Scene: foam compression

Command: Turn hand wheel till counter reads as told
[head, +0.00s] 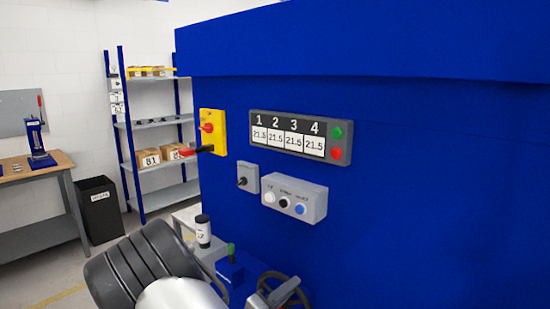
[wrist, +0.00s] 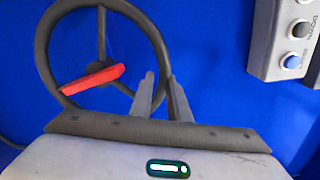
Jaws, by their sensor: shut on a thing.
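The dark hand wheel (wrist: 156,36) stands in front of the blue machine face, with one red spoke (wrist: 92,79). My gripper (wrist: 160,77) has a finger on either side of the wheel's right rim and is shut on it. In the head view the wheel (head: 268,275) shows only in part at the bottom edge, partly hidden by my arm. The counter panel (head: 300,136) has columns 1, 2, 3 and 4, and each window appears to read 21.5. A green button (head: 337,132) and a red button (head: 336,154) sit at its right end.
A button box (head: 294,199) and a small grey switch (head: 247,178) sit below the counter. A yellow switch box (head: 212,131) is at the machine's left edge. Shelving (head: 154,124) and a workbench (head: 30,180) stand behind.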

